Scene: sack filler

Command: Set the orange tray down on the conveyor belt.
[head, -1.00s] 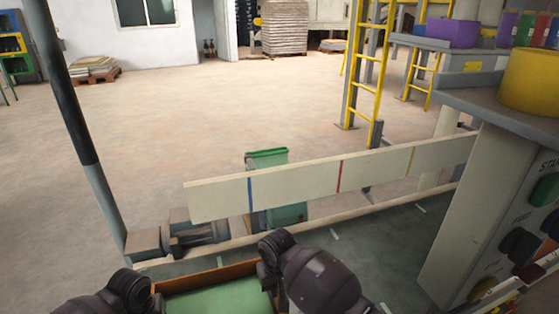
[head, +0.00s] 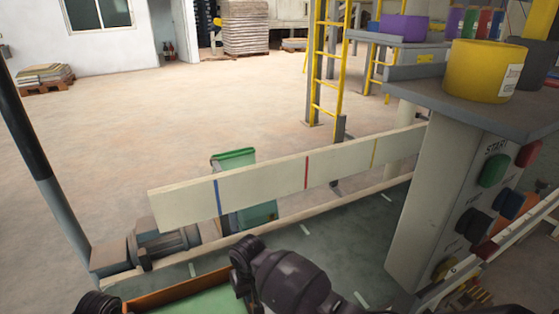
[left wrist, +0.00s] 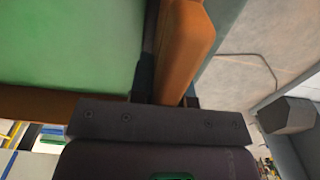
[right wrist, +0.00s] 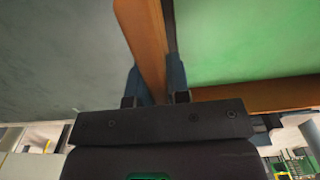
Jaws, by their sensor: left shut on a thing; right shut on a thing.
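The orange tray (head: 172,294) with a green inside shows at the bottom of the head view, cut off by the picture's edge. My right gripper (right wrist: 155,85) is shut on one orange wall, with a finger on each side, in the right wrist view. My left gripper (left wrist: 170,90) is shut on the opposite wall (left wrist: 188,40) in the left wrist view. In the head view the left arm shows only as a dark piece in the bottom left corner. The dark green-grey conveyor belt (head: 330,242) runs beside and beyond the tray. I cannot tell whether the tray touches it.
A pale guard board (head: 265,182) with coloured stripes runs along the belt's far side. A green bin (head: 236,157) stands behind it. A grey control cabinet (head: 435,205) with buttons stands at the right, with a yellow tub (head: 480,70) on top. The belt right of the tray is clear.

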